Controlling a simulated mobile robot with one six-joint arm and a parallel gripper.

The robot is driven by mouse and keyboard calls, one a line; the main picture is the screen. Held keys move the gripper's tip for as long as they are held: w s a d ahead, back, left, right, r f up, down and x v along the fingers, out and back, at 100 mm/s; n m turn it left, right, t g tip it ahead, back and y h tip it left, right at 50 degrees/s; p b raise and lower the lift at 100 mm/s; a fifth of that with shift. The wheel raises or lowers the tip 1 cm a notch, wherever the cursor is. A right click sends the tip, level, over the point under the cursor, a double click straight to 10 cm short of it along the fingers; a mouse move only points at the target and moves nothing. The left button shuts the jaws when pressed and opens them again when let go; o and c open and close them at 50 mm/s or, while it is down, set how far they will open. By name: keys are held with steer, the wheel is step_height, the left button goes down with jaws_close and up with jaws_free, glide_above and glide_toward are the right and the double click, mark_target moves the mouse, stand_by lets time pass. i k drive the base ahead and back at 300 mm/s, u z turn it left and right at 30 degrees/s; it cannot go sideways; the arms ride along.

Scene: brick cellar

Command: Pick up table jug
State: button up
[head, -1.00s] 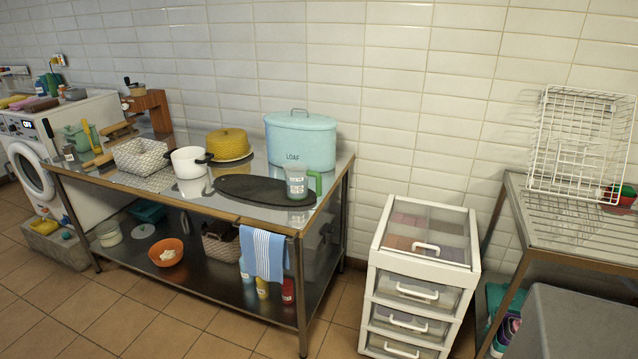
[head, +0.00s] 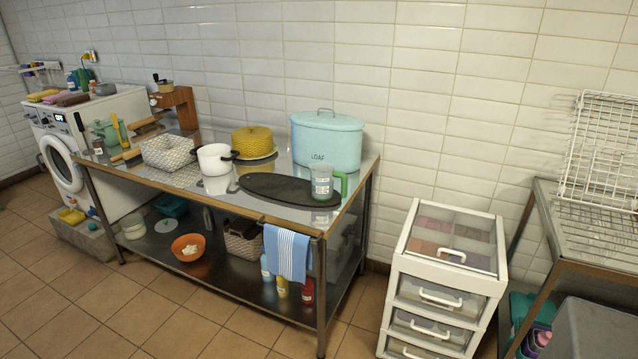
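The table jug (head: 321,182) is a clear, greyish jug with a green handle and a white label. It stands upright near the right end of the steel table (head: 270,211), at the right end of a dark oval board (head: 275,187). I cannot tell whether its base rests on the board or beside it. Its handle points right, towards the table's right edge. My gripper is not in the head view.
A pale blue LOAF bin (head: 327,142) stands behind the jug. A white pot (head: 214,160) and a yellow domed cover (head: 253,143) stand to the left. A white drawer unit (head: 449,270) stands right of the table. Tiled floor (head: 130,310) in front is clear.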

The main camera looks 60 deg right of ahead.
mark_target(327, 183)
steer(key=i, duration=0.95)
steer(key=z, duration=0.05)
